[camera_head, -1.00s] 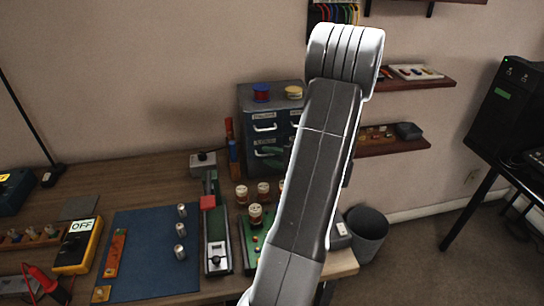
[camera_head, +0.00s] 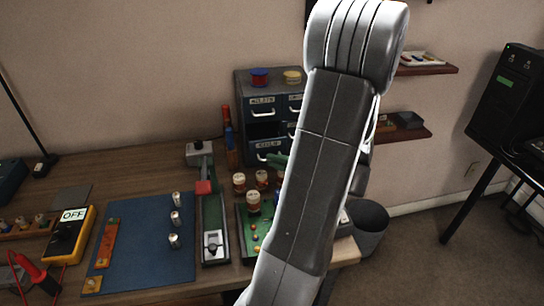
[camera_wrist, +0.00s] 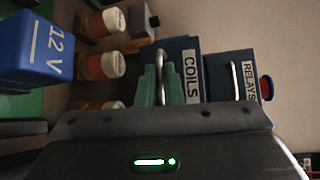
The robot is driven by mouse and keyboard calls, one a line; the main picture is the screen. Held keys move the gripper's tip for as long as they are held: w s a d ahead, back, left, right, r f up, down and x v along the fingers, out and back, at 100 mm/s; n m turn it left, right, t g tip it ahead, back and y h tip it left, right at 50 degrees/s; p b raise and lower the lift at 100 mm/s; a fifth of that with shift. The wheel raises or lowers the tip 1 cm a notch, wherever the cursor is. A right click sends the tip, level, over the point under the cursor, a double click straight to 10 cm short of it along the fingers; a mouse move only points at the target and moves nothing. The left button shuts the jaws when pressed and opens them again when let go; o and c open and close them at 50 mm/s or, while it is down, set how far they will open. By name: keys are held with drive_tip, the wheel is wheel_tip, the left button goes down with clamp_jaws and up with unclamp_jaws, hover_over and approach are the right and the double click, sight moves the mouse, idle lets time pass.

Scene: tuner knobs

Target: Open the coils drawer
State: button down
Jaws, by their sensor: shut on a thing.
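The coils drawer (camera_head: 250,151) is the lower left drawer of a dark blue-grey cabinet (camera_head: 241,95) at the back of the bench. In the wrist view its front with the COILS label (camera_wrist: 190,78) appears turned sideways. My gripper (camera_wrist: 156,84) has green fingers, shut on the drawer's metal handle (camera_wrist: 160,58). In the head view a green fingertip (camera_head: 277,160) shows at that handle, and my arm hides the cabinet's right side. The COILS front looks slightly larger than the RELAYS front beside it; I cannot tell how far out it is.
The RELAYS drawer (camera_wrist: 248,80) is beside the coils drawer in the wrist view. Orange-brown coils with pale tops (camera_head: 253,203) stand in front of the cabinet. A blue 12 V block (camera_wrist: 38,45) is close at left in the wrist view. A bin (camera_head: 370,222) stands right of the bench.

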drive_tip(key=s, duration=0.3)
drive_tip(key=shift+s+d+b, duration=0.1)
drive_tip(key=shift+d+b, duration=0.2)
drive_tip(key=shift+d, duration=0.05)
drive_tip(key=c, duration=1.6)
unclamp_jaws()
drive_tip(key=shift+o, duration=0.2)
drive_tip(key=shift+d, duration=0.1)
drive_tip(key=v, duration=1.3)
drive_tip(key=shift+s+d, duration=0.2)
drive_tip(key=shift+d, duration=0.05)
drive_tip(key=shift+a, duration=0.1)
